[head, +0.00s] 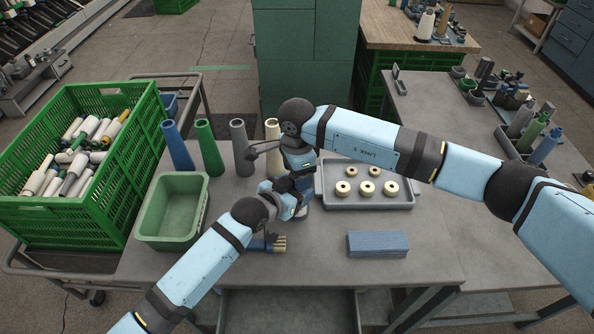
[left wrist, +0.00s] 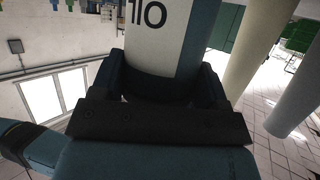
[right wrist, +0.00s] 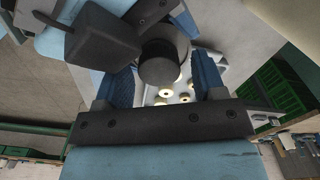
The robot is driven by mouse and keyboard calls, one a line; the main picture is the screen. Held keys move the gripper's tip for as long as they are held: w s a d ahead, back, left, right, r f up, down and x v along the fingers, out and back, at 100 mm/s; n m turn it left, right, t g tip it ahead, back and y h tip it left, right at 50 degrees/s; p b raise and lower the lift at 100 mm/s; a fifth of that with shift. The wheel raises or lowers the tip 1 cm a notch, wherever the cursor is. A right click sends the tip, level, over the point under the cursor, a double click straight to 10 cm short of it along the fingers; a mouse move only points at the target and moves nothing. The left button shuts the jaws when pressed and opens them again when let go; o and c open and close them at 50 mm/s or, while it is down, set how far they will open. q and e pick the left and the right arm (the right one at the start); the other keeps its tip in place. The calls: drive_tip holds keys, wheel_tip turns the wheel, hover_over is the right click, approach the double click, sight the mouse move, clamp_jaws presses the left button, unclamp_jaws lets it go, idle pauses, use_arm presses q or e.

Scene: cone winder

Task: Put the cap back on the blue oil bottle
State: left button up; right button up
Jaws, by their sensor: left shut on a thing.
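The blue oil bottle (left wrist: 205,28) with a white label fills the top of the left wrist view. My left gripper (left wrist: 162,85) is shut on it; in the head view this gripper (head: 292,190) is over the table's middle, and the bottle is mostly hidden by my arms. The black cap (right wrist: 160,62) with its side spout shows between the fingers of my right gripper (right wrist: 163,82). In the head view the spout (head: 263,148) points left. Whether the fingers touch the cap, and whether it meets the bottle neck, I cannot tell.
A grey tray (head: 365,205) with several cream rings and a blue block (head: 377,243) lie right of my grippers. Tall cones (head: 209,147) stand behind. A green bin (head: 144,221), a green crate (head: 116,160) and a tan-tipped blue item (head: 262,244) are left.

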drive_tip(key=shift+r, duration=2.25)
drive_tip(key=shift+c, duration=1.1)
drive_tip(key=n, duration=0.1)
drive_tip(key=r+n, duration=0.1)
drive_tip(key=n, duration=0.2)
drive_tip(key=shift+r, duration=0.3)
drive_tip(key=n, duration=0.1)
drive_tip(key=r+n, duration=0.1)
drive_tip(key=n, duration=0.3)
drive_tip(key=shift+r, duration=0.35)
drive_tip(key=shift+f, duration=0.1)
drive_tip(key=shift+f, duration=3.95)
drive_tip(key=shift+c, duration=0.5)
